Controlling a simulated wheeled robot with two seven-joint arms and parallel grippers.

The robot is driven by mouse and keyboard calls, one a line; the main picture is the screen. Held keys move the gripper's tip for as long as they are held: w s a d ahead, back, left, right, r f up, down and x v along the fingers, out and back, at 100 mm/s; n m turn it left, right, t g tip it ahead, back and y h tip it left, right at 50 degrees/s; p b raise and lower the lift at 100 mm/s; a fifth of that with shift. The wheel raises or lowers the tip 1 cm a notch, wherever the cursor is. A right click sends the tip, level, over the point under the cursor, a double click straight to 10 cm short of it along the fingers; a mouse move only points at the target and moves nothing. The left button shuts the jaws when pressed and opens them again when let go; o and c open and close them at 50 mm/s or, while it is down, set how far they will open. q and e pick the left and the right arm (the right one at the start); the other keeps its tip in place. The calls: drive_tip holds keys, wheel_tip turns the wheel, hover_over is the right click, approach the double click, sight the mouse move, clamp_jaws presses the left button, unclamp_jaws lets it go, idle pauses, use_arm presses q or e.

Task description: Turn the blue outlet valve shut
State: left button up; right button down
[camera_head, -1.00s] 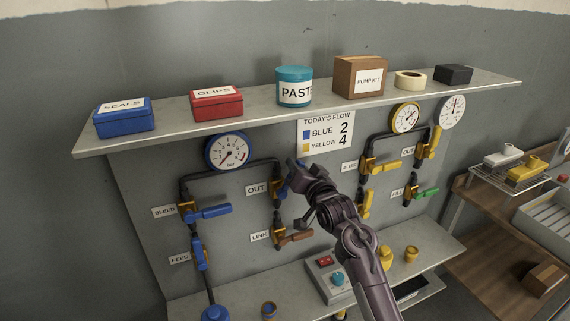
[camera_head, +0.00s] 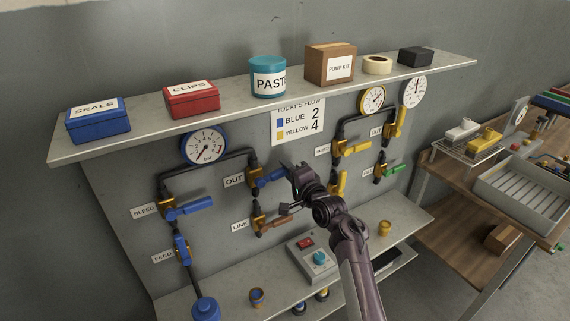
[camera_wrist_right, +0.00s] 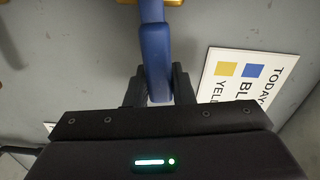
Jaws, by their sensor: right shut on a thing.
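The blue outlet valve sits on the pipe beside the OUT label (camera_head: 234,180), with a brass body and a blue lever (camera_head: 270,178). The lever sticks out to the right, close to sideways and tilted slightly up, much like the BLEED lever below it. My right gripper (camera_head: 290,174) is shut on the lever's outer end, partly hiding it. In the right wrist view the blue lever (camera_wrist_right: 155,55) runs down between my two dark fingers (camera_wrist_right: 157,88). My left gripper is not in view.
The blue BLEED lever (camera_head: 190,208) and FEED valve (camera_head: 181,250) are at left. The brown LINK lever (camera_head: 275,223) is just below my gripper. Yellow-side valves (camera_head: 338,183) are close on the right. A shelf (camera_head: 220,113) overhangs the panel; a control box (camera_head: 314,258) stands below.

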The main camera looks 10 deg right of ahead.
drive_tip(key=shift+f+m, duration=0.7)
drive_tip(key=shift+m, duration=0.1)
drive_tip(key=shift+f, duration=0.1)
drive_tip(key=c, duration=1.2)
unclamp_jaws()
drive_tip(key=shift+c, duration=0.2)
drive_tip(key=shift+s+d+p, duration=0.1)
drive_tip(key=shift+s+p, duration=0.05)
drive_tip(key=shift+p, duration=0.25)
drive_tip(key=p+v, duration=0.6)
drive_tip(key=v, duration=0.1)
drive_tip(key=shift+s, duration=0.15)
